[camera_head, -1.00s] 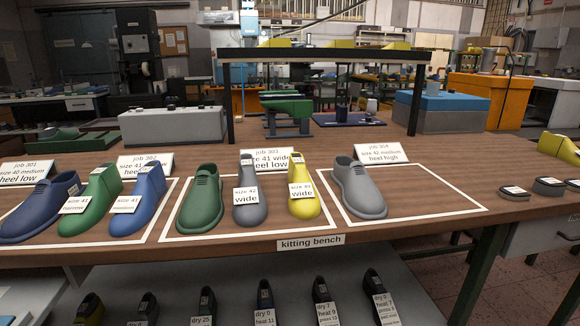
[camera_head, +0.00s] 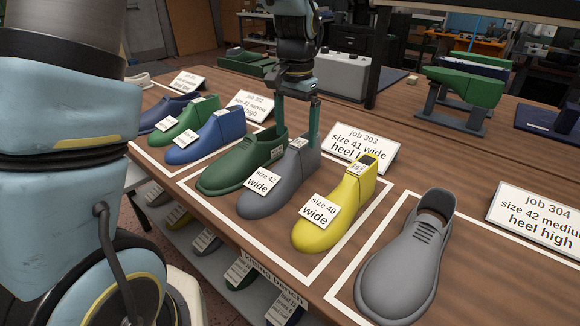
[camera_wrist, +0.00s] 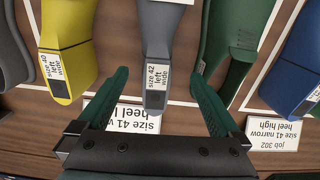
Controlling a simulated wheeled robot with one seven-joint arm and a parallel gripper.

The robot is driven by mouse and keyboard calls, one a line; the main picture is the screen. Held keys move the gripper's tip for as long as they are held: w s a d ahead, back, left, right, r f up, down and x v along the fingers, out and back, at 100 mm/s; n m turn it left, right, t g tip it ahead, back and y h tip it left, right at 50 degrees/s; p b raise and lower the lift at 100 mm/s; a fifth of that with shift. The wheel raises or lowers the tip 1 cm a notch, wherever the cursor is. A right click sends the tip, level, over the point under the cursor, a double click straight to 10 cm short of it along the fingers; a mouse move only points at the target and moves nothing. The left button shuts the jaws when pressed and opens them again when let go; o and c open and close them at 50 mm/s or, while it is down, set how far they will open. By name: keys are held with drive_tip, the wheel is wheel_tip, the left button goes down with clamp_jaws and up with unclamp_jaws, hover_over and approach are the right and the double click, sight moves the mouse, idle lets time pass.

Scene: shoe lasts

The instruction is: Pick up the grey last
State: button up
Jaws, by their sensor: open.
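The grey last (camera_head: 268,193) sits on the bench in the job 303 outline, between a green shoe and a yellow last. A "size 42 wide" label is on it; the wrist view shows "42 left wide". My gripper (camera_head: 298,138) is open over its heel end, pointing down, one finger on each side. In the wrist view, my gripper (camera_wrist: 160,78) has its green fingers astride the heel end of the grey last (camera_wrist: 158,40), with gaps on both sides. I cannot tell whether either finger touches it.
The yellow last (camera_head: 340,205) stands close on the right and the green shoe (camera_head: 235,170) close on the left. The job 303 card (camera_head: 358,150) stands behind. A laced grey shoe (camera_head: 405,262) is in the job 304 outline. A blue last (camera_head: 215,140) is further left.

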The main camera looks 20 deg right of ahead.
sight(298, 159)
drive_tip(key=f, duration=0.2)
drive_tip(key=f+p, duration=0.1)
drive_tip(key=f, duration=0.2)
drive_tip(key=f+p, duration=0.1)
drive_tip(key=f, duration=0.2)
drive_tip(key=shift+s+d+f, duration=0.1)
drive_tip(key=shift+d, duration=0.2)
drive_tip(key=shift+c, duration=0.2)
clamp_jaws()
idle(0.5)
